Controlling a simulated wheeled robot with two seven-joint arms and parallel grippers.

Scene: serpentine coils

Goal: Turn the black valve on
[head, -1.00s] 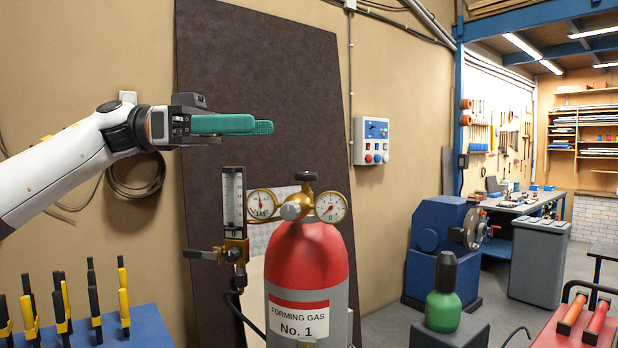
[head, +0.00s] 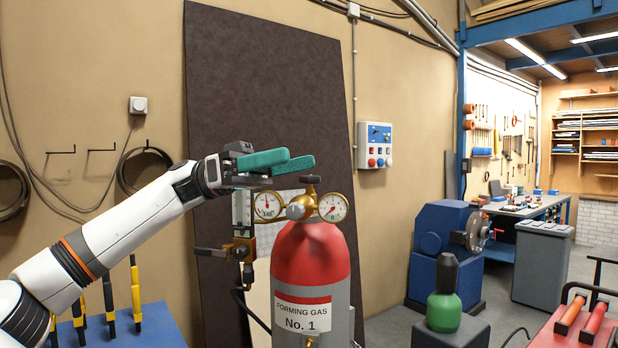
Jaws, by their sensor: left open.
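A red and grey gas cylinder (head: 311,255), labelled "Forming Gas No. 1", stands upright in the middle of the head view. Its brass regulator (head: 296,210) carries two round gauges and a black knob (head: 311,179) on top. A flowmeter (head: 241,212) sits to the left, partly hidden by my gripper, with a small black lever (head: 208,251) pointing left at its base. My left gripper (head: 300,158), with teal fingers, is open and empty. Its fingertips show just above the black knob in the picture; I see no contact. My right gripper is not in view.
A dark board (head: 265,70) leans against the wall behind the cylinder. A blue rack of yellow-handled tools (head: 136,290) is at lower left. A green bottle (head: 444,300) stands on a grey block at right, near a blue machine (head: 440,245) and a red case (head: 580,325).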

